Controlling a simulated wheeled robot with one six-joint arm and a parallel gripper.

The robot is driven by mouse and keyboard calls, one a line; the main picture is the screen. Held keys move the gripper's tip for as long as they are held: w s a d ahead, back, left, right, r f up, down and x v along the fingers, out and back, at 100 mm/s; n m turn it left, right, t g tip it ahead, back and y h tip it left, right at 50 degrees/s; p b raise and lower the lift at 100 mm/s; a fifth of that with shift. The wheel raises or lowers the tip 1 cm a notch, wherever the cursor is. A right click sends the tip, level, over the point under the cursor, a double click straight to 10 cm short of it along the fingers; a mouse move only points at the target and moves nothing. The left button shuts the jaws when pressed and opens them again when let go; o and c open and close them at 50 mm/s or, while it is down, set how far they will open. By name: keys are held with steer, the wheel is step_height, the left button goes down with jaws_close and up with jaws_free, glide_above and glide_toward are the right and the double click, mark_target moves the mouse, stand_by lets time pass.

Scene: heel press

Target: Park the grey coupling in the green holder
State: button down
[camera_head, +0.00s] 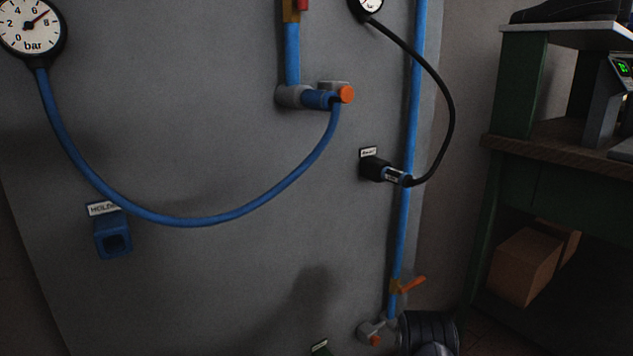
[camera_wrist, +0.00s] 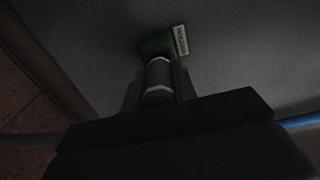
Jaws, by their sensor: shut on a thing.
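In the wrist view, my gripper (camera_wrist: 157,84) is shut on the grey coupling (camera_wrist: 158,74), a short cylinder with a paler band, between its two dark fingers. The green holder (camera_wrist: 156,46) is on the grey panel just beyond the coupling, with a white label beside it. The coupling's far end lines up with the holder and seems to meet it. I cannot tell whether it is inside the holder. In the head view, only a small dark green piece with a pale edge (camera_head: 321,348) shows at the bottom edge, probably part of this holder.
An empty blue holder (camera_head: 113,238) is at the left of the panel. A blue hose (camera_head: 200,220) hangs from a gauge to an outlet (camera_head: 292,96). A black holder (camera_head: 372,167) holds the black hose's coupling. A lower outlet (camera_head: 370,331) sits under an orange lever (camera_head: 412,285).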

steer(key=shift+w+a, duration=0.35)
steer(key=shift+w, duration=0.2)
steer(key=c, duration=1.1)
jaws_free()
steer(key=shift+o, duration=0.2)
steer(key=p+v, duration=0.3)
steer(key=v, duration=0.7)
steer(key=shift+s+d, duration=0.2)
steer(key=shift+s, duration=0.1)
steer(key=b+x, duration=0.3)
steer(key=x, duration=0.7)
steer(key=shift+w+a+f, duration=0.1)
steer(key=shift+w+a, duration=0.1)
steer(key=shift+s+d, duration=0.2)
